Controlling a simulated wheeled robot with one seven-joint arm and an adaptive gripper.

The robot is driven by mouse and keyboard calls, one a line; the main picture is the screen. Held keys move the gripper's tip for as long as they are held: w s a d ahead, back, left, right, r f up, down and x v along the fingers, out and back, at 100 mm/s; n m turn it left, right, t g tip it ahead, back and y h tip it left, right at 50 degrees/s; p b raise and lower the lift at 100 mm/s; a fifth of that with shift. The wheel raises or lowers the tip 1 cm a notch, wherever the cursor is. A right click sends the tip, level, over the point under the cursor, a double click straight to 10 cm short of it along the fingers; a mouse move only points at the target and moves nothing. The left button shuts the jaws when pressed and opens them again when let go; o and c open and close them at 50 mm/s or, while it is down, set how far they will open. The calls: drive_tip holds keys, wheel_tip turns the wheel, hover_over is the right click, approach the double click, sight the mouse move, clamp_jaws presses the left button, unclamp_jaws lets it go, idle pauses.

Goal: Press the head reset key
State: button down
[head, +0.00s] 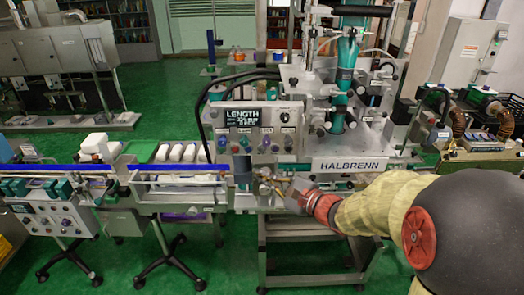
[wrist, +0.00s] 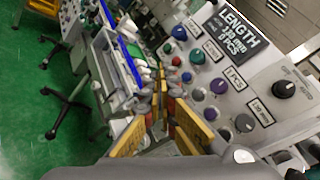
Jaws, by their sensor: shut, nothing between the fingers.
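A light grey control panel (head: 262,130) stands in the middle of the head view. Its dark display (head: 242,118) reads LENGTH, with smaller lines below. The labels are too small to read surely, so I cannot tell which control is the head reset key. My gripper (head: 268,180) is below the panel, apart from its buttons. In the wrist view, its yellow-sided fingers (wrist: 161,98) are shut and empty.
A conveyor (head: 180,180) with white packs runs left from the panel. A smaller control box (head: 45,215) stands at the far left. Green floor (head: 215,255) is open in front.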

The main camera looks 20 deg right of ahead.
sight(262, 149)
drive_tip(key=shift+w+d+r, duration=0.15)
drive_tip(key=shift+r, duration=0.15)
drive_tip(key=w+d, duration=0.2)
drive_tip(key=w, duration=0.6)
drive_tip(key=shift+w+d, duration=0.2)
drive_tip(key=shift+d, duration=0.15)
idle(1.5)
drive_tip(key=shift+w+d, duration=0.1)
drive_tip(key=shift+w, duration=0.25)
